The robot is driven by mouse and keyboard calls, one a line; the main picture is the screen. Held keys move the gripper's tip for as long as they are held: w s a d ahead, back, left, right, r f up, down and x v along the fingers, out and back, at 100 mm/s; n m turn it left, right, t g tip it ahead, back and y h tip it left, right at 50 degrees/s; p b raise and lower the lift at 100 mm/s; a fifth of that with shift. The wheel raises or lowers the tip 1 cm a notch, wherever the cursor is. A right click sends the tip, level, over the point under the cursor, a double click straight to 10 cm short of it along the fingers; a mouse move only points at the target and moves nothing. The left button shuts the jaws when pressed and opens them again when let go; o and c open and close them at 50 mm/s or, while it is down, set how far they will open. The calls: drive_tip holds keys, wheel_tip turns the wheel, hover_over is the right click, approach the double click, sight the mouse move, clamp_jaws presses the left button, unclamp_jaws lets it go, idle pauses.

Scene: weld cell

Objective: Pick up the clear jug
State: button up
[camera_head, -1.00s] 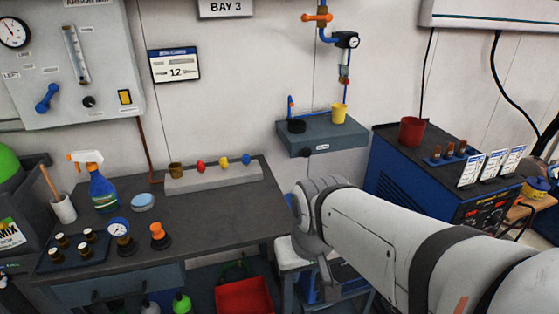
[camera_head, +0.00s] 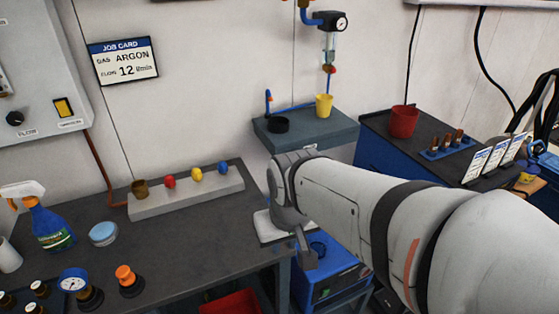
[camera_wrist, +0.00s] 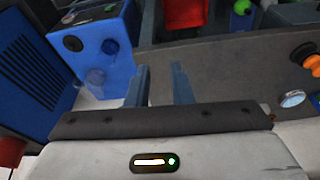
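A faint see-through vessel, probably the clear jug (camera_wrist: 96,76), shows in the wrist view against the side of a blue box-shaped unit (camera_wrist: 95,30). Its outline is hard to make out. I cannot pick out the jug in the head view, where my arm covers part of the blue unit (camera_head: 336,286). In the wrist view my gripper (camera_wrist: 161,80) has its two fingers apart with nothing between them. It is to the right of the see-through vessel and not touching it. In the head view, the arm hides most of the gripper.
The dark workbench (camera_head: 190,245) at left holds a spray bottle (camera_head: 48,224), a gauge (camera_head: 75,282) and a grey block with coloured knobs. A wall shelf (camera_head: 325,138) holds a yellow cup (camera_head: 324,106). A red pot (camera_head: 403,121) stands on the blue machine at right.

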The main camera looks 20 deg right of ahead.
drive_tip(key=w+d+f+m+t+h+b, duration=0.2)
drive_tip(key=w+d+f+t+b, duration=0.15)
drive_tip(key=w+d+f, duration=0.8)
drive_tip(key=w+d+f+m+t+h+b, duration=0.1)
drive_tip(key=w+d+f+t+b, duration=0.1)
drive_tip(key=d+f, duration=0.3)
drive_tip(key=w+d+f+m+t+h+b, duration=0.1)
drive_tip(key=w+d+f+t+h+b, duration=0.1)
drive_tip(key=d+f, duration=0.3)
drive_tip(key=w+d+f+m+t+h+b, duration=0.1)
drive_tip(key=w+d+f+t+h+b, duration=0.1)
drive_tip(key=d+f, duration=0.4)
drive_tip(key=shift+w+d+m+b, duration=0.1)
drive_tip(key=shift+w+d+b, duration=0.15)
drive_tip(key=shift+d, duration=0.6)
drive_tip(key=shift+w+d+m+b, duration=0.15)
drive_tip(key=shift+w+d, duration=0.25)
drive_tip(key=shift+d, duration=0.4)
drive_tip(key=shift+w+d+m+b, duration=0.1)
drive_tip(key=shift+w+d+b, duration=0.2)
drive_tip(key=shift+d, duration=0.55)
drive_tip(key=shift+w+d, duration=0.2)
drive_tip(key=shift+t, duration=0.25)
drive_tip(key=x, duration=0.7)
drive_tip(key=shift+w+r, duration=0.1)
drive_tip(key=shift+w, duration=0.1)
drive_tip(key=shift+a, duration=0.1)
clamp_jaws()
